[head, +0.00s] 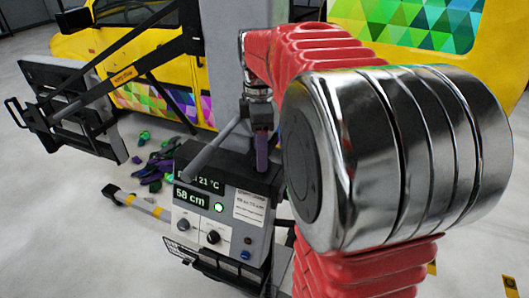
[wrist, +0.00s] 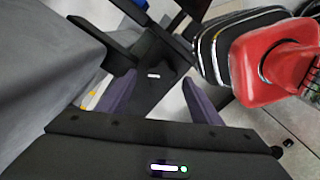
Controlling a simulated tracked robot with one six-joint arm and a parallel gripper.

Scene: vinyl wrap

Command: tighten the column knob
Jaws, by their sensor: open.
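A grey column (head: 222,60) stands upright in the middle of the head view; its smooth grey face fills the left of the wrist view (wrist: 45,75). I cannot make out the column knob for certain in either view. A control box (head: 225,205) with a lit display sits low in front of the column and carries two small dark knobs (head: 213,237). My gripper (head: 262,160) is pointed down near the column, just above the box's back corner. In the wrist view my gripper (wrist: 160,92) has its purple-padded fingers apart, with a dark bracket (wrist: 157,58) beyond them; contact cannot be told.
My red sleeve and chrome joint hide much of the right. A yellow van (head: 150,75) with coloured wrap stands behind. Black arms carry a dark panel (head: 75,95) at the left. Purple and green scraps (head: 165,160) lie on the floor. Grey floor (head: 60,230) is open at lower left.

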